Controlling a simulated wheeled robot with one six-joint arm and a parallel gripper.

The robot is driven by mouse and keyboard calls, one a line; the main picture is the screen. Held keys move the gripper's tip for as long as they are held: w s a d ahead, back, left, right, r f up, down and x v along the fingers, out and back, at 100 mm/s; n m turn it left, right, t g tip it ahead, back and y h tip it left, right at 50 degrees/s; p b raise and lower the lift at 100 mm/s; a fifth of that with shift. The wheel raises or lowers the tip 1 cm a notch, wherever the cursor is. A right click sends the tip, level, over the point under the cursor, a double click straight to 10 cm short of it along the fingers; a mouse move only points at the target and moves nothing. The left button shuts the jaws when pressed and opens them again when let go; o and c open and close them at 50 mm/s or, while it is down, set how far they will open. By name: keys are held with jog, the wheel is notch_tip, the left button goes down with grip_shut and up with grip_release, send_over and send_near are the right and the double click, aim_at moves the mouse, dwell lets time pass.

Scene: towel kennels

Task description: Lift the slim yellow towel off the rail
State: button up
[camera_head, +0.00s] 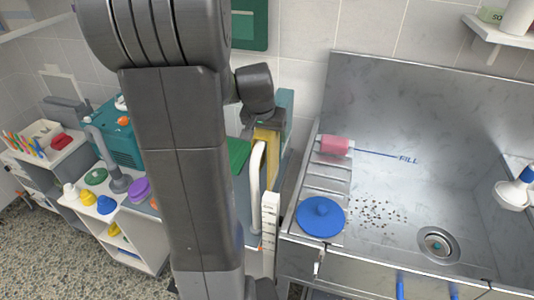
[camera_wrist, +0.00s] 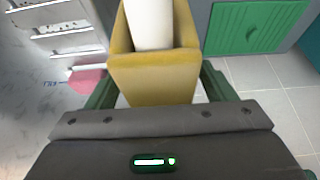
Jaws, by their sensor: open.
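The slim yellow towel (camera_wrist: 152,78) hangs folded over a white rail (camera_wrist: 150,22) in the wrist view. In the head view the towel (camera_head: 268,142) shows as a narrow yellow strip at the white rail (camera_head: 256,190), partly hidden by my arm. My gripper (camera_wrist: 160,90) is open, with one dark green finger at each side of the towel. I cannot tell whether the fingers touch it. In the head view my gripper (camera_head: 266,120) is just above the towel, its fingertips largely hidden.
A metal sink (camera_head: 400,190) lies to the right, with a pink cylinder (camera_head: 335,144) and a blue round lid (camera_head: 320,216) on its left side. A teal box (camera_head: 118,135) and a white shelf unit (camera_head: 125,240) stand left. A green door panel (camera_wrist: 255,25) shows beyond the towel.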

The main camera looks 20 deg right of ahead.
jog(key=shift+f, duration=0.1)
dwell(0.3)
jog(key=c, duration=1.4)
jog(key=shift+o, duration=0.2)
